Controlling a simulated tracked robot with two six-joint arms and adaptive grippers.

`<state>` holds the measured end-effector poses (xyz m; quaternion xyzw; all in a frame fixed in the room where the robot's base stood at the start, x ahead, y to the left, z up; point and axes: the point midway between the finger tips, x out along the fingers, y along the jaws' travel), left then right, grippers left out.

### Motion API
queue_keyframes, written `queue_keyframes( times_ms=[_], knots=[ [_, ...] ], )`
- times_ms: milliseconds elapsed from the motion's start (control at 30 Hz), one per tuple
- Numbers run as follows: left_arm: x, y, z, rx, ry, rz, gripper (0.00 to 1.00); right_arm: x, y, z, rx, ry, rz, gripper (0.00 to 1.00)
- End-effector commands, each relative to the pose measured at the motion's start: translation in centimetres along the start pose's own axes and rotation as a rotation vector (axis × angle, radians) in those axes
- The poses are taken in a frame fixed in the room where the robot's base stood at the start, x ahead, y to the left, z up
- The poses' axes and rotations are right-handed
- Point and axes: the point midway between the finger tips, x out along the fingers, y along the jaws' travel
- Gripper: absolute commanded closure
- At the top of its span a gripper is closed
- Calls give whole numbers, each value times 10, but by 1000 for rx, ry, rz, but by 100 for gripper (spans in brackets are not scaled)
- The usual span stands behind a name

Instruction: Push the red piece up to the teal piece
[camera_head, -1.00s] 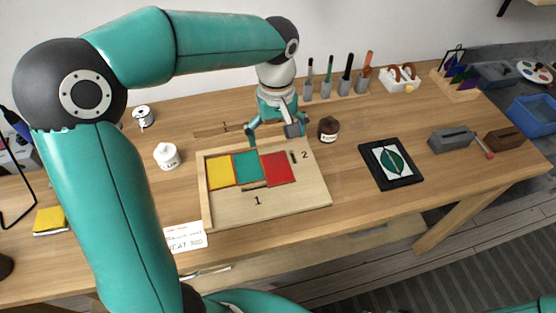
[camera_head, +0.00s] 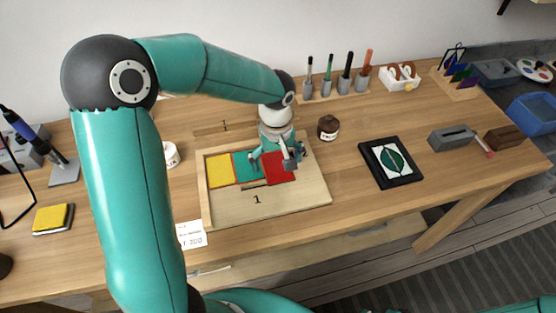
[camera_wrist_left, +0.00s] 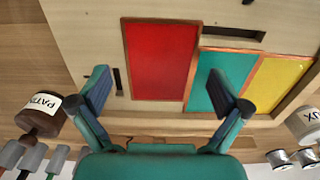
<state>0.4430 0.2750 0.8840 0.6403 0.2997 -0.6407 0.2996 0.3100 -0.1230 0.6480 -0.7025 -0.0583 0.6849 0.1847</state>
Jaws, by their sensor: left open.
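The red piece (camera_head: 279,169) lies flat on the wooden board (camera_head: 235,212), just right of the teal piece (camera_head: 242,164). The yellow piece (camera_head: 220,171) is left of the teal one. In the wrist view the red piece (camera_wrist_left: 160,60) has a copper-coloured edge and sits very close to the teal piece (camera_wrist_left: 213,72); I cannot tell whether they touch. My left gripper (camera_head: 274,164) is open and empty, over the upper part of the red and teal pieces, hiding parts of them. In the wrist view its fingers (camera_wrist_left: 168,98) are spread either side of the red piece's near end. My right gripper is not seen.
A dark brown bottle (camera_head: 328,128) stands right of the board's far edge. A white jar (camera_head: 171,155) is to the left. A tool rack (camera_head: 334,93) is behind, and a black-framed panel (camera_head: 390,162) lies to the right.

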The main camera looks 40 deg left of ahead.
Motion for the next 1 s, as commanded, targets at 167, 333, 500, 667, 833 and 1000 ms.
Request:
queue_keyframes(
  times_ms=[167,333,500,667,833,1000],
  knots=[
    [0,0,0,0,0,0,28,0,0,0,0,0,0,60],
    [0,0,0,0,0,0,57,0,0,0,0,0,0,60],
    [0,0,0,1,-1,-1,85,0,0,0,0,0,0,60],
    [2,0,1,1,-3,-2,100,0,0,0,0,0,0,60],
    [2,0,1,2,-4,-3,100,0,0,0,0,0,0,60],
    [2,-1,0,2,-5,-4,100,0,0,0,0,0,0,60]
  ],
)
